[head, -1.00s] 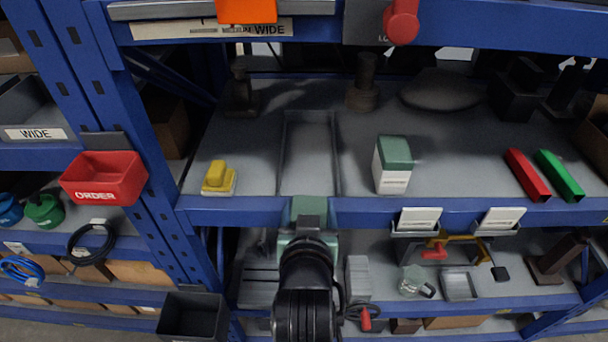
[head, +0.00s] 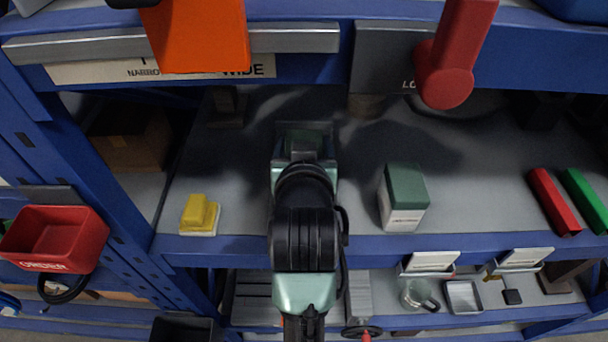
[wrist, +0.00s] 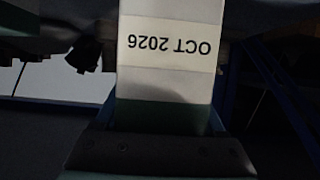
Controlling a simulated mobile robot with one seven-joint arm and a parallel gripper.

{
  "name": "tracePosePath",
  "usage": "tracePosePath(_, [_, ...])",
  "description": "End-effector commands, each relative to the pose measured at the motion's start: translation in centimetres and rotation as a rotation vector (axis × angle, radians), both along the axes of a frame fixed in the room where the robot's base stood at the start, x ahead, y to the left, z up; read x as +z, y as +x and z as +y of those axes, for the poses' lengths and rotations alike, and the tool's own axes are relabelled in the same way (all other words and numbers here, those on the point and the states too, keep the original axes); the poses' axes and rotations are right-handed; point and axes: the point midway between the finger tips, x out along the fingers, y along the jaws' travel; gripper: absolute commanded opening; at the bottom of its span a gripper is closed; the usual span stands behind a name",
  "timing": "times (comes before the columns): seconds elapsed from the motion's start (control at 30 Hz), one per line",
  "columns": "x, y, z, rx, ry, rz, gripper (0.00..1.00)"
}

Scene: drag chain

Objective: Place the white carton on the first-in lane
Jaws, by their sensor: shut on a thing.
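In the wrist view, a white carton (wrist: 170,82) with a label reading "OCT 2026" and a dark green end is held in my gripper (wrist: 163,128). The label appears upside down. In the head view my arm reaches forward over the middle shelf, over a shallow grey lane (head: 290,127). The arm hides most of this lane, the gripper's fingers and most of what it holds. I cannot tell whether the carton touches the lane. A second white carton with a green top (head: 403,198) stands upright on the shelf, right of my arm.
A yellow block (head: 199,214) stands left of my arm near the shelf's front edge. A red bar (head: 554,202) and a green bar (head: 587,203) lie far right. Above hang an orange block (head: 203,35) and a red handle (head: 448,70). Dark objects stand at the back.

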Motion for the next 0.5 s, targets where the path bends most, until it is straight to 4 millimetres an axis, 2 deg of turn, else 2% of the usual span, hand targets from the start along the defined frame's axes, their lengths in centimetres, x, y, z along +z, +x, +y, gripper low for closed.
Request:
tracePosePath(0.1, [-1.8,-0.1,0.0,0.000,0.000,0.001,0.02])
tracePosePath(0.5, [-6.2,0.0,0.0,0.000,0.000,-0.002,0.02])
